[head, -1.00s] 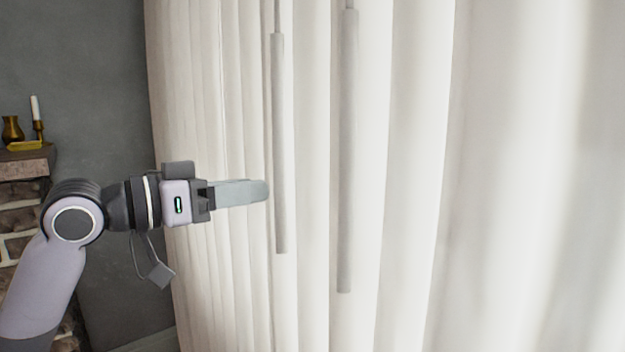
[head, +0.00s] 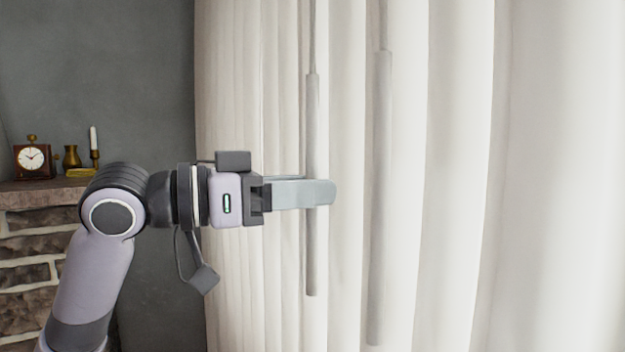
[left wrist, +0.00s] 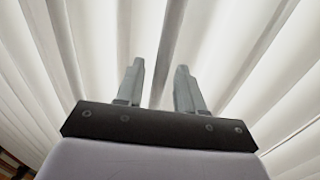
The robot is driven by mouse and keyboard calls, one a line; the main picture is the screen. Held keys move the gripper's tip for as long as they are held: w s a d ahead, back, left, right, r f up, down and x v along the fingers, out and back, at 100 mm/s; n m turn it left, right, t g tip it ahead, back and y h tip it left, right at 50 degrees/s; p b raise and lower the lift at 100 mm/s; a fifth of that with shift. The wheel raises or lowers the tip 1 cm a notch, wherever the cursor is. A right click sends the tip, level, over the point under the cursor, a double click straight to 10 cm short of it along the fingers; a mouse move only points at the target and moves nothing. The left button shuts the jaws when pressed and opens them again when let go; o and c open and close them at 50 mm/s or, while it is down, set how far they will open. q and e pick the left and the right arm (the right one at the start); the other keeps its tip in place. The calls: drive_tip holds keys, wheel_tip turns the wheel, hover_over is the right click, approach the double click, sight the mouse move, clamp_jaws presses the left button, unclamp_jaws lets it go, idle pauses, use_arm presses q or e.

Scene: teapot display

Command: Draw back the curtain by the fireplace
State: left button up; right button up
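The white curtain (head: 450,180) hangs in folds across the middle and right of the head view, drawn closed. Two slim grey pull wands hang before it: a left wand (head: 312,120) and a right wand (head: 381,150). My left gripper (head: 320,190) is level at the left wand, its near finger crossing in front of the wand's lower part. In the left wrist view the two fingers stand apart, and a grey wand (left wrist: 174,25) runs between them with gaps at its sides. Whether a finger touches it, I cannot tell. My right gripper is not in view.
A stone fireplace (head: 30,260) with a mantel stands at the left. On it are a clock (head: 34,158), a brass vase (head: 72,158) and a white candle (head: 94,140) in a holder. A bare grey wall (head: 130,80) lies between fireplace and curtain.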

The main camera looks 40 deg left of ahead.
use_arm(q)
drive_tip(key=shift+w+d, duration=0.35)
drive_tip(key=shift+w, duration=0.15)
clamp_jaws()
drive_tip(key=shift+a, duration=0.1)
